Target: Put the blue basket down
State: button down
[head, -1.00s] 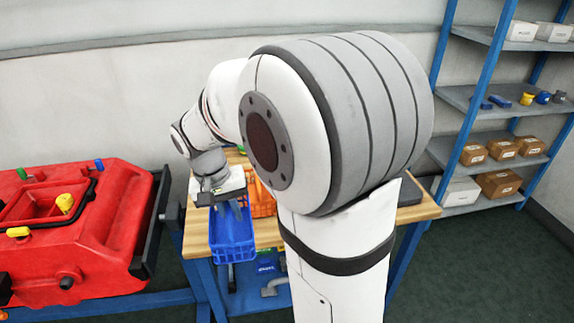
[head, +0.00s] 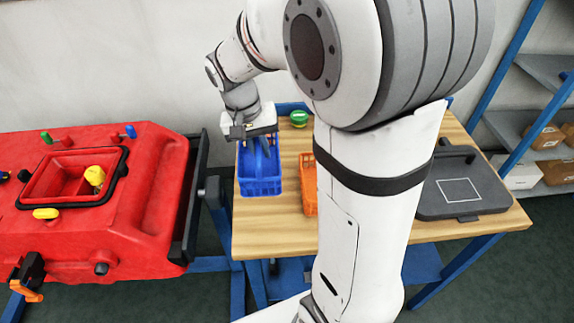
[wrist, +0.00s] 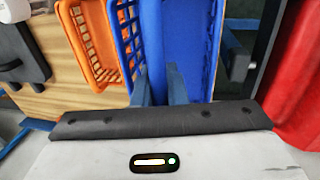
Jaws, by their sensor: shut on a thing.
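The blue basket (head: 261,185) hangs upright below my gripper (head: 258,140) at the left end of the wooden table in the head view. I cannot tell whether its bottom touches the tabletop. In the wrist view the basket (wrist: 207,45) fills the upper middle. My gripper's two fingers (wrist: 160,85) are shut on the basket at its near side there; the exact contact is partly hidden. The wooden table (head: 275,236) has bare top in front of the basket.
An orange basket (head: 308,190) stands just right of the blue one, partly behind my arm. A green item (head: 298,118) lies behind. A grey case (head: 470,205) is at the table's right. The red machine (head: 100,240) stands left, across a narrow gap.

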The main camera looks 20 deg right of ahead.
notch_tip(320, 180, down, 9)
jog(key=shift+f, duration=0.1)
dwell(0.3)
jog(key=shift+f, duration=0.15)
jog(key=c, duration=1.5)
grip_release()
jog(key=shift+o, duration=0.2)
notch_tip(320, 180, up, 12)
jog(key=a, duration=0.2)
jog(key=s+d+n+t+y, duration=0.1)
jog(key=s+n+t+y, duration=0.1)
jog(key=s, duration=1.1)
jog(key=shift+s+d+r+n+t, duration=0.45)
jog(key=shift+n+t, duration=0.25)
jog(key=shift+n, duration=0.1)
